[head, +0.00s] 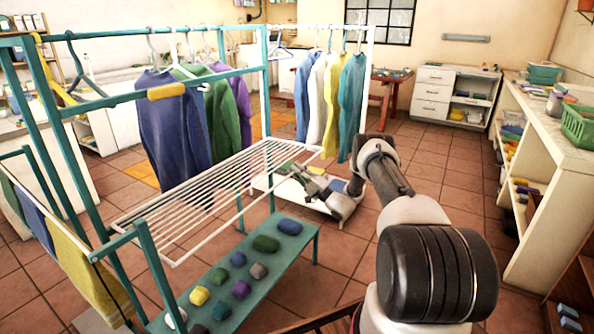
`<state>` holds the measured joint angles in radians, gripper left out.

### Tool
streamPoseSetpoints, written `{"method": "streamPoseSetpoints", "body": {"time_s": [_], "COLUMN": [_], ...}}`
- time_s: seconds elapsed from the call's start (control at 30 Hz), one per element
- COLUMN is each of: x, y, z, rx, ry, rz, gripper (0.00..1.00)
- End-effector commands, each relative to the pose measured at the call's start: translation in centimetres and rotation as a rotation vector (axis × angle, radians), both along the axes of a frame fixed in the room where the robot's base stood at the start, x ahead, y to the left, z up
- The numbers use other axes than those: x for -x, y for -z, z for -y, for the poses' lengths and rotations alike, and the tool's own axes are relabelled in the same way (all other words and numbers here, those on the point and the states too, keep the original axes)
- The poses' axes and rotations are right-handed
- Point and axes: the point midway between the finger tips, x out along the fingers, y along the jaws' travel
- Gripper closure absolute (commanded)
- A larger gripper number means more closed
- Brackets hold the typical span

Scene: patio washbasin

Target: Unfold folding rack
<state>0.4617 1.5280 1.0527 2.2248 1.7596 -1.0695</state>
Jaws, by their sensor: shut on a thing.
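The folding rack (205,192) is a white wire panel with parallel bars. It lies out roughly level from the teal frame (267,85), above the floor and partly above a low teal bench. My gripper (289,170) is at the rack's right-hand long edge, near its far end, and is shut on that edge. My arm reaches in from the lower right. The fingertips are small and partly lost against the rack bars and the clutter behind.
Shirts (172,125) hang behind the rack. The teal bench (260,278) carries several coloured lumps below it. A low white stand (265,183) is behind my gripper. Cloths (88,262) hang at left. A long white shelf (560,150) stands right; tiled floor between is clear.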

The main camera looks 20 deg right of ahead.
Motion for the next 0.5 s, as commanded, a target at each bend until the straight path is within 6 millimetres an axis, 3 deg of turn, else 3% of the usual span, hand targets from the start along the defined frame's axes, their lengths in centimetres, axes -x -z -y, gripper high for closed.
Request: {"method": "streamPoseSetpoints", "body": {"time_s": [0.2,0.23,0.27,0.5], "x": [-0.06,-0.06,-0.06,-0.04], "y": [-0.12,-0.12,-0.12,-0.11], "z": [0.03,0.03,0.03,0.03], "rx": [0.000,0.000,0.000,0.001], "ry": [0.000,0.000,0.000,0.000], "rz": [0.001,0.001,0.001,0.001], "gripper": [1.00,0.87,0.83,0.83]}}
